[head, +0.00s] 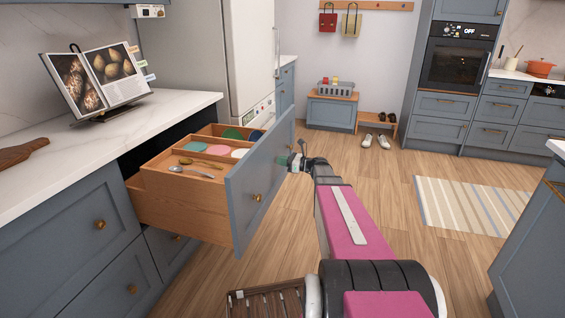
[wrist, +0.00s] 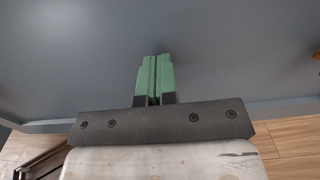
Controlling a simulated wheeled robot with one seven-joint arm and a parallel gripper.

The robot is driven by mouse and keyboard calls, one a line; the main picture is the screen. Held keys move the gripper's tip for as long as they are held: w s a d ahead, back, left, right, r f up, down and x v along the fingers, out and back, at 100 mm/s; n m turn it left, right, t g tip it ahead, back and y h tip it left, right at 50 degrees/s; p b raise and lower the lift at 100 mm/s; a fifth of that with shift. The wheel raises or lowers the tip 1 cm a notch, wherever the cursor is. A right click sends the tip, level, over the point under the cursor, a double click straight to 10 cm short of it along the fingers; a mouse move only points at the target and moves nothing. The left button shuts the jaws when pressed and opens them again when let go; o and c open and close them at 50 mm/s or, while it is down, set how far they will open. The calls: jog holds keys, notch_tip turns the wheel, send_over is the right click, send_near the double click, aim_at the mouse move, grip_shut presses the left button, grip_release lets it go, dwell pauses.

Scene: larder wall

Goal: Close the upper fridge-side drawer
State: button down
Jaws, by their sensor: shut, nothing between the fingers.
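The upper fridge-side drawer is pulled out of the left counter run, and its blue-grey front (head: 245,200) faces right. Whether the tips touch the panel is hard to tell.
The marble counter (head: 150,110) above the drawer carries an open cookbook (head: 98,80) and a wooden board (head: 22,152). The fridge (head: 210,50) stands beyond. A lower drawer (head: 170,250) sits beneath. Open wooden floor and a striped rug (head: 470,203) lie to the right.

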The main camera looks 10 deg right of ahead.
jog(key=x, duration=4.5)
jog(key=shift+a, duration=0.35)
jog(key=shift+w+a+r, duration=0.1)
jog(key=shift+w+a, duration=0.05)
jog(key=shift+w, duration=0.1)
jog(key=v, duration=1.5)
jog(key=s+d+f+n+g+h, duration=0.2)
jog(key=s+f+n, duration=0.1)
jog(key=s, duration=0.5)
jog(key=s+d+f+n+g+h, duration=0.2)
jog(key=s+d+f+n, duration=0.1)
jog(key=s+n, duration=0.3)
jog(key=s+d+f+n+g+h, duration=0.2)
jog(key=s+d+f+n+h, duration=0.1)
jog(key=s, duration=0.8)
jog(key=shift+d+f+n, duration=0.15)
jog(key=shift+f+n, duration=0.45)
jog(key=shift+n, duration=0.3)
jog(key=s+d+f+n+g+h, duration=0.1)
jog(key=s+d+n+h, duration=0.3)
jog(key=s+d, duration=0.3)
jog(key=s+d+f+n+g+h, duration=0.1)
jog(key=s+d+n+h, duration=0.3)
jog(key=s, duration=0.8)
jog(key=d+n+g, duration=0.1)
jog(key=d+n, duration=0.1)
jog(key=d, duration=0.1)
jog(key=shift+s+d+f+h, duration=0.2)
jog(key=shift+s+f+h, duration=0.05)
jog(key=shift+h, duration=0.05)
